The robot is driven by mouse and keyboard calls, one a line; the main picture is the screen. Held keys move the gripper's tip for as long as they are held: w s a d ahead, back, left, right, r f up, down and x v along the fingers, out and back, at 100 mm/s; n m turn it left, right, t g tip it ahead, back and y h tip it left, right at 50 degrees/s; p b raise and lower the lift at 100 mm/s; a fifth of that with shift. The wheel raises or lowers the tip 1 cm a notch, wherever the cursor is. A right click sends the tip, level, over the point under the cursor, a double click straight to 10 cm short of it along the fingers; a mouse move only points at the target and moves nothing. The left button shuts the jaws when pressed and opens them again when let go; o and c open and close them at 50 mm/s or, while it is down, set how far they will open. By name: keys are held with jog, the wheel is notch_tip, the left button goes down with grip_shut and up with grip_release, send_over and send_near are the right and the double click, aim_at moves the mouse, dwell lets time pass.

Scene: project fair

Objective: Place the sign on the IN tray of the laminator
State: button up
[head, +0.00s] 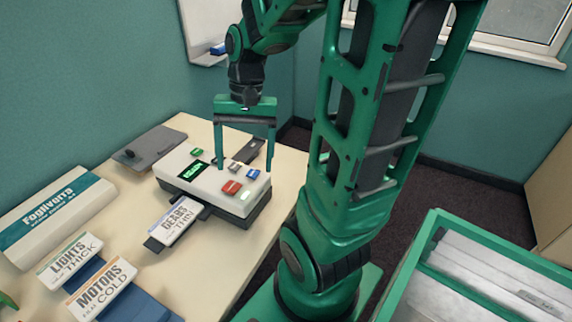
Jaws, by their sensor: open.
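The laminator (208,182) is a white and dark machine on the table, with a lit green display and several coloured buttons. A white sign reading GEARS THIN (174,222) lies on the dark tray (154,245) at its near-left side. Another dark tray (254,148) shows at its far side, partly behind my gripper. I cannot read an IN label on either tray. My gripper (246,168) is open and empty, pointing down, with its fingertips at or over the laminator's button end. It is apart from the GEARS sign.
Signs reading LIGHTS THICK (70,258) and MOTORS COLD (101,288) rest on blue holders at the front left. A Foglivorra box (55,215) and a grey clipboard (150,147) lie on the table. A green crate (402,290) with papers stands at right.

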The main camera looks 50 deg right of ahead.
jog(key=s+d+r+n+h, duration=0.1)
jog(key=s+d+n+h, duration=0.1)
jog(key=s, duration=0.9)
jog(key=shift+d+r+n, duration=0.15)
jog(key=shift+d+n, duration=0.45)
jog(key=shift+d, duration=0.15)
jog(key=shift+w+t, duration=0.1)
jog(key=shift+t, duration=0.2)
